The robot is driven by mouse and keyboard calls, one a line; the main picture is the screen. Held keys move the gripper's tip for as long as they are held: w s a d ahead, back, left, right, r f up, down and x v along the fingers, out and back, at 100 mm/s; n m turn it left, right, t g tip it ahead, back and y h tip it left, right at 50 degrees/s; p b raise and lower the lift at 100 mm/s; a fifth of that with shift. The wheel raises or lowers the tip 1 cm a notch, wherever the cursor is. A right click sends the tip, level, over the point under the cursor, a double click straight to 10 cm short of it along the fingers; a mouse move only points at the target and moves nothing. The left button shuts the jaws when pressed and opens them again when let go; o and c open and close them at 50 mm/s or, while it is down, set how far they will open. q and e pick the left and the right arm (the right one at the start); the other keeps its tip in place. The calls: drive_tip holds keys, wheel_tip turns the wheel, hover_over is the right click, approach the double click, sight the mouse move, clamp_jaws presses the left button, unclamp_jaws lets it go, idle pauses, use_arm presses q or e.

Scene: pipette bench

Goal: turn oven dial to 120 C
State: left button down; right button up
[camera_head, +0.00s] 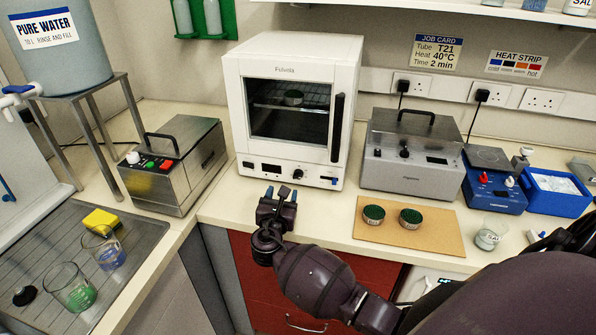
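The white oven (238,90) stands at the back middle of the bench with its glass door closed and a black vertical handle (337,127) on the door's right. Its small dark dial (298,174) is on the lower front panel, right of a small display (271,168). I cannot read the dial setting or the display. My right gripper (281,193) is in front of and below the panel, slightly left of the dial and apart from it. Its two blue-tipped fingers are spread with nothing between them. My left gripper is not in view.
A steel bath (178,168) stands left and a grey unit (412,155) right of the oven. Two green-topped pots (374,214) (410,217) stand on a tan board (440,240). The bench directly before the oven is clear.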

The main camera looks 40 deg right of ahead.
sight(298, 175)
drive_tip(key=shift+s+d+f+n, duration=0.1)
drive_tip(key=shift+s+f+n, duration=0.05)
drive_tip(key=shift+f+n, duration=0.3)
drive_tip(key=shift+s+f+n, duration=0.15)
drive_tip(key=shift+f+n, duration=0.2)
drive_tip(key=shift+f, duration=0.15)
drive_tip(key=shift+s+d+f+n+g, duration=0.15)
drive_tip(key=shift+f+n+g, duration=0.1)
drive_tip(key=shift+n+g, duration=0.2)
drive_tip(key=shift+s+d+n+g+h, duration=0.15)
drive_tip(key=shift+n+g+h, duration=0.1)
drive_tip(key=shift+n+h, duration=0.25)
drive_tip(key=x, duration=1)
drive_tip(key=shift+w+d, duration=0.25)
drive_tip(key=shift+w, duration=0.05)
drive_tip(key=shift+c, duration=0.5)
drive_tip(key=c, duration=0.8)
drive_tip(key=shift+f, duration=0.1)
drive_tip(key=shift+b, duration=0.35)
